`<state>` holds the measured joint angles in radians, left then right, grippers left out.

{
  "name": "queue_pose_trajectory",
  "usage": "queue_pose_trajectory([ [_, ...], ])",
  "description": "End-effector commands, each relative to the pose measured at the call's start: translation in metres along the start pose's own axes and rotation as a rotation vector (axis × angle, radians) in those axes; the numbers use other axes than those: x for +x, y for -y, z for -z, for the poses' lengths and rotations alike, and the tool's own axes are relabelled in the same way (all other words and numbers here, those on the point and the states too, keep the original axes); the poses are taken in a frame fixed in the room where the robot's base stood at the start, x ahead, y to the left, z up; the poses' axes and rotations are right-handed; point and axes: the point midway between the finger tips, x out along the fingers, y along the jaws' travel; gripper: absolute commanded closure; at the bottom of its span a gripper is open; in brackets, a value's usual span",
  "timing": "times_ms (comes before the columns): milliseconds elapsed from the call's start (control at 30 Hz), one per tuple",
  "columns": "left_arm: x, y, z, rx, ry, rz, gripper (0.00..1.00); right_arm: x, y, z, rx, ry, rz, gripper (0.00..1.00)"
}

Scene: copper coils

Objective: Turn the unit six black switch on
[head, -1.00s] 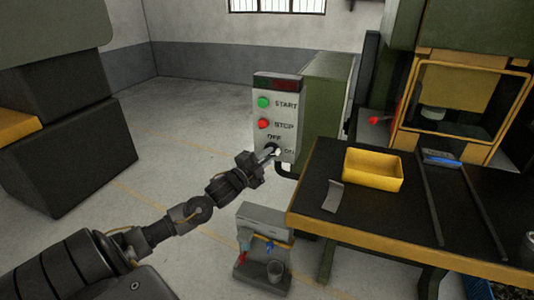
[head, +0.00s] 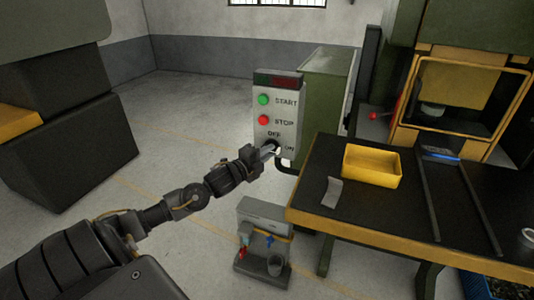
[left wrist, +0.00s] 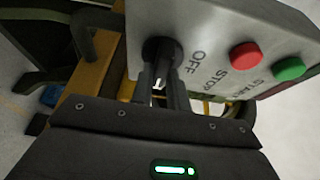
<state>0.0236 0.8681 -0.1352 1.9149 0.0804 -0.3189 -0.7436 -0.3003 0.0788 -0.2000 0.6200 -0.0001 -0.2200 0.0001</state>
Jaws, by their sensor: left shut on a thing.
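A grey control panel (head: 287,105) on a green cabinet has a green START button (head: 263,100), a red STOP button (head: 263,120) and a black rotary switch (head: 275,145) labelled OFF and ON. My left gripper (head: 268,151) reaches the switch from the lower left and is shut on it, partly covering it. In the left wrist view the black switch (left wrist: 162,55) shows between the gripper's fingers (left wrist: 163,88), next to the OFF label. The switch's exact angle is hard to tell. No unit number is readable. My right gripper is not in view.
A black bench with a yellow edge (head: 400,235) stands to the right, holding a yellow tray (head: 371,166) and a bent metal piece (head: 332,193). A small grey device (head: 264,215) stands below the panel. Open floor lies to the left.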

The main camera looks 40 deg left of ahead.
Motion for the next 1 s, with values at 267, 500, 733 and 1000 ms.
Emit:
queue_pose_trajectory([
  [267, 0.000, -0.001, 0.000, 0.002, -0.001, -0.002, 0.68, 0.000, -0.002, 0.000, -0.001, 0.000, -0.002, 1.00],
  [500, 0.000, 0.000, 0.000, 0.001, 0.000, -0.001, 0.62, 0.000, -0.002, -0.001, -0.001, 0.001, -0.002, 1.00],
  [733, -0.010, -0.003, 0.000, 0.002, -0.001, -0.002, 0.62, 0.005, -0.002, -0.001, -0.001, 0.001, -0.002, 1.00],
  [1000, -0.055, -0.005, 0.001, 0.003, -0.003, -0.005, 0.62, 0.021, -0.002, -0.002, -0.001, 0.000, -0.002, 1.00],
])
